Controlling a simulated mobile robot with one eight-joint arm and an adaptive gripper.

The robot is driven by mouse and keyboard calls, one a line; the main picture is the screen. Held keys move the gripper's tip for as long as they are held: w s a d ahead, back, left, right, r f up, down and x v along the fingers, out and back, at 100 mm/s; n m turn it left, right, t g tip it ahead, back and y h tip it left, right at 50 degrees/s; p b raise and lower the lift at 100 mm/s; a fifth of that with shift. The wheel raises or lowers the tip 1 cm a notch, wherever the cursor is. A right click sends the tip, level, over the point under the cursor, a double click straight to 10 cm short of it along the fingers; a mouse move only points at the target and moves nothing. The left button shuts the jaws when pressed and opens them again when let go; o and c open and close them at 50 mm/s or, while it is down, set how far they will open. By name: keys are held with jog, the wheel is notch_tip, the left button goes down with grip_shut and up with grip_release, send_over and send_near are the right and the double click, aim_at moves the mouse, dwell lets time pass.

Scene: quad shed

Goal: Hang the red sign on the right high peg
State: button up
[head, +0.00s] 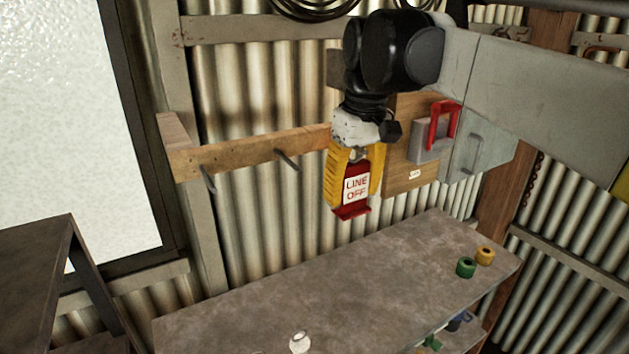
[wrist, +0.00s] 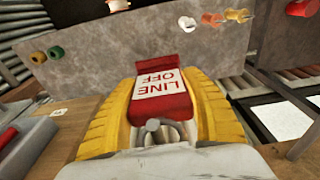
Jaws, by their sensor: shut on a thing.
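The red sign (head: 355,187), with a white "LINE OFF" label, hangs upright between the yellow fingers of my gripper (head: 354,200). My gripper is shut on it and points down. The sign (wrist: 162,90) also shows in the wrist view, between both fingers. A wooden rail (head: 250,152) on the wall carries a left peg (head: 208,180) and a right peg (head: 287,160), both bare. The sign is to the right of the right peg and apart from it in the picture. My gripper hides the rail's right end.
Below is a grey bench (head: 330,290) with a white ring-like item (head: 300,342), a green item (head: 466,267) and a yellow item (head: 485,255). A wooden board (head: 405,170) with a grey box and red handle (head: 442,125) stands close right of my gripper. Left of it is clear.

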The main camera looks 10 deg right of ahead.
jog(key=o, duration=1.2)
jog(key=shift+o, duration=0.2)
